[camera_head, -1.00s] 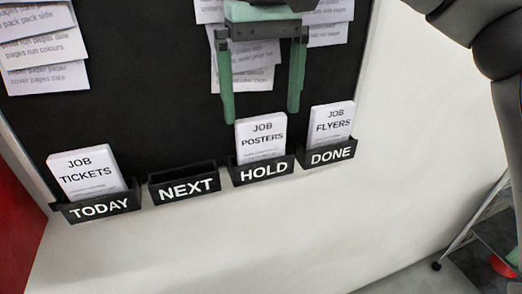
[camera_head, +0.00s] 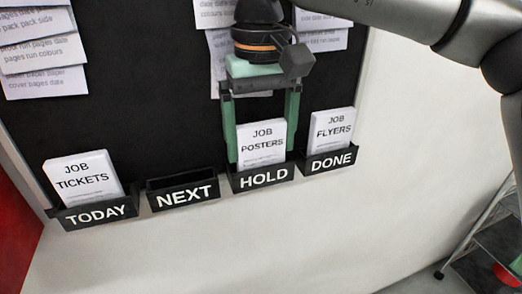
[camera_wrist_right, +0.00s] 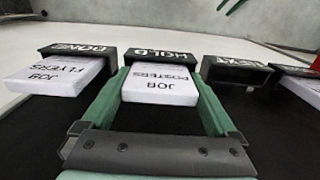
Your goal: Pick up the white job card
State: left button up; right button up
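Three white job cards stand in the wall bins. JOB POSTERS (camera_head: 262,138) is in the HOLD bin (camera_head: 263,177), JOB TICKETS (camera_head: 85,180) in TODAY (camera_head: 97,214), and JOB FLYERS (camera_head: 332,127) in DONE (camera_head: 331,161). My right gripper (camera_head: 261,154) points down with its green fingers open, one on each side of the JOB POSTERS card. The right wrist view shows that card (camera_wrist_right: 160,88) between the fingers (camera_wrist_right: 160,78), with no clear grip on it. My left gripper is not in view.
The NEXT bin (camera_head: 182,191) looks empty, between TODAY and HOLD. Printed sheets (camera_head: 45,55) hang on the black board above. A metal ladder (camera_head: 480,235) stands at the lower right. The pale wall below the bins is clear.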

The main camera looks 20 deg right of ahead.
jog(key=c, duration=0.5)
jog(key=shift+r, duration=0.15)
